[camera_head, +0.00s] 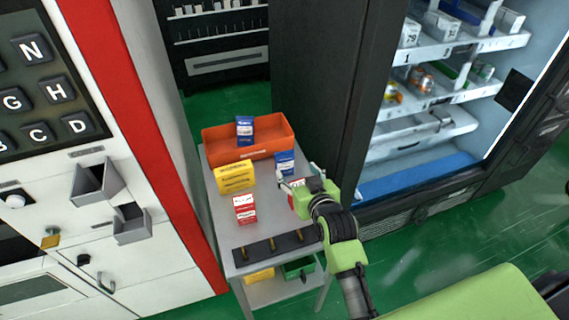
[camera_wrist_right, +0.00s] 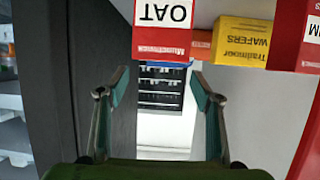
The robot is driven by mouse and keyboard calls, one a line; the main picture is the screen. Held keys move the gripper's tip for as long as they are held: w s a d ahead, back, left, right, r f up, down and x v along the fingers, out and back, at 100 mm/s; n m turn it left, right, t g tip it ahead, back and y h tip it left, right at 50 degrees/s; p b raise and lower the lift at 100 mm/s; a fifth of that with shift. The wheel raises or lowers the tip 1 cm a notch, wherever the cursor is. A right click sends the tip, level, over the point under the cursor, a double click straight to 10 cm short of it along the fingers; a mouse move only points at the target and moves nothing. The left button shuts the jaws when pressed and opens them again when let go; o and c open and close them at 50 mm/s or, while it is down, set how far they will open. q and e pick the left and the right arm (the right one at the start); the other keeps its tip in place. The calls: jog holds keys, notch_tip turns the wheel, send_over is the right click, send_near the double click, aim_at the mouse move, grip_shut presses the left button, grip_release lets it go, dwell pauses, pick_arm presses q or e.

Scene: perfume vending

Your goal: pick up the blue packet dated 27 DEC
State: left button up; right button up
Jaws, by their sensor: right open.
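Two blue packets show in the head view. One blue packet (camera_head: 245,129) stands upright at the orange bin (camera_head: 279,146); the other blue packet (camera_head: 285,163) stands on the cart top in front of the bin. No date is readable on either, so I cannot tell which is dated 27 DEC. My right gripper (camera_head: 299,176) is over the cart's right side, near the nearer blue packet and partly covering a red packet (camera_head: 298,193). In the wrist view the right gripper (camera_wrist_right: 160,82) is open with nothing between its fingers. My left gripper is out of view.
A yellow packet (camera_head: 235,177) and another red packet (camera_head: 245,208) stand on the grey cart (camera_head: 222,214). A keypad machine (camera_head: 90,245) is at the left. A dark vending cabinet (camera_head: 305,90) stands close behind the cart's right side. Green floor lies around.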

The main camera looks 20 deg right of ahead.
aim_at(286, 159)
jog(key=shift+a+p+x, duration=0.15)
jog(key=shift+p+x, duration=0.2)
jog(key=shift+x, duration=1.55)
jog(key=shift+a+p+x, duration=0.1)
jog(key=shift+p+x, duration=0.2)
jog(key=shift+x, duration=2.4)
jog(key=c, duration=1.2)
